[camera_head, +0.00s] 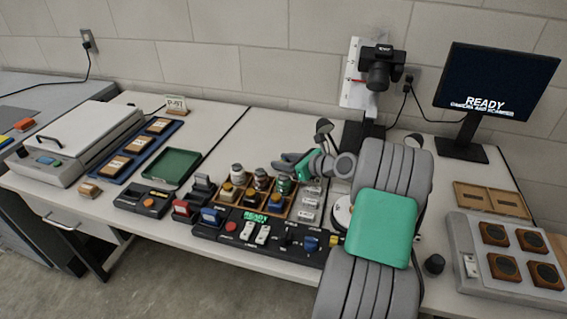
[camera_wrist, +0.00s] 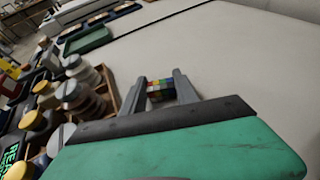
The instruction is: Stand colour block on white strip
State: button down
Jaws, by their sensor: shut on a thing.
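The colour block (camera_wrist: 160,90), a small cube of several coloured squares, sits between the two grey fingers of my gripper (camera_wrist: 162,93) in the wrist view. My gripper is shut on it. In the head view my gripper (camera_head: 287,164) reaches left over the table, just behind the wooden tray of jars. The block cannot be made out there. In the wrist view pale bare tabletop lies around and beyond the fingers; I cannot tell the gap beneath the block. I cannot pick out the white strip with certainty in either view.
The wooden tray (camera_head: 267,211) of jars stands close to my gripper; jars (camera_wrist: 88,72) crowd the left of the wrist view. A black control panel (camera_head: 285,236) lies in front. A green tray (camera_head: 171,168) is further left. A camera stand (camera_head: 362,134) rises behind. Tabletop behind the jars is clear.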

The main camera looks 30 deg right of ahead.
jog(key=shift+f, duration=0.15)
jog(key=c, duration=0.9)
grip_release()
jog(key=shift+c, duration=0.2)
